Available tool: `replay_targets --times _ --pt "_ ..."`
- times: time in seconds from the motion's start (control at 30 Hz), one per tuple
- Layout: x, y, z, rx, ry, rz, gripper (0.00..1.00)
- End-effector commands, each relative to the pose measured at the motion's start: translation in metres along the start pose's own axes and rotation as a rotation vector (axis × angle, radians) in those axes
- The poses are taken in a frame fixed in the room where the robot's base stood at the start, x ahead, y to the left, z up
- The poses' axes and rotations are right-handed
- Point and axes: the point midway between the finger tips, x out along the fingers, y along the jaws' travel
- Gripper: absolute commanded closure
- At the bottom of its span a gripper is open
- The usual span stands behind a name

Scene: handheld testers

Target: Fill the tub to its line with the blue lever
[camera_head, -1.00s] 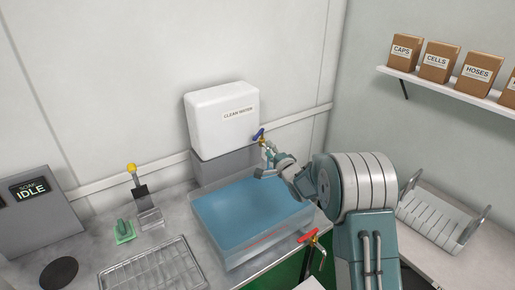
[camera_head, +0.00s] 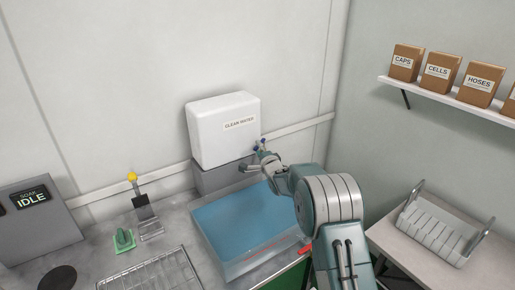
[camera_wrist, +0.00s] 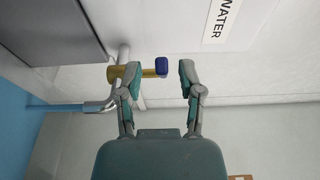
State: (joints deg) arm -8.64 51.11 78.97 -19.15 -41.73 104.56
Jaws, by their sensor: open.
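The clear tub (camera_head: 222,268) holds blue water (camera_head: 245,217), with a faint red line (camera_head: 268,246) along its front side. The water's level against the line is hard to tell. The blue lever (camera_wrist: 162,66) sits on a brass valve (camera_wrist: 124,72) by the white clean water tank (camera_head: 222,130). My gripper (camera_wrist: 159,80) is open, its fingers on either side of the lever's blue end, with a gap to the right finger. It also shows in the head view (camera_head: 257,158), largely covering the valve.
A red lever (camera_head: 305,249) is at the tub's front right, close to my arm. A white rack (camera_head: 437,231) stands on the right table.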

Motion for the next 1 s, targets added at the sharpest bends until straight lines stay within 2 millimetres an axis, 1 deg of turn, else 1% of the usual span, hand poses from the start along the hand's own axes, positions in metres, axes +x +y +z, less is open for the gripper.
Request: replay_targets --times 0.1,0.2,0.47,0.5,0.57,0.6,1.0 --pt "0.01 0.001 0.001 -0.001 -0.001 0.001 0.51" --pt "0.014 0.0 0.001 -0.001 -0.001 -0.001 0.51" --pt "0.015 0.0 0.001 -0.001 -0.001 0.0 0.51" --pt "0.015 0.0 0.001 -0.001 -0.001 0.0 0.56" --pt "0.015 0.0 0.001 -0.001 -0.001 0.0 0.83" --pt "0.015 0.0 0.0 -0.001 -0.001 0.0 1.0" --pt "0.015 0.002 0.001 0.001 0.01 0.003 1.0"
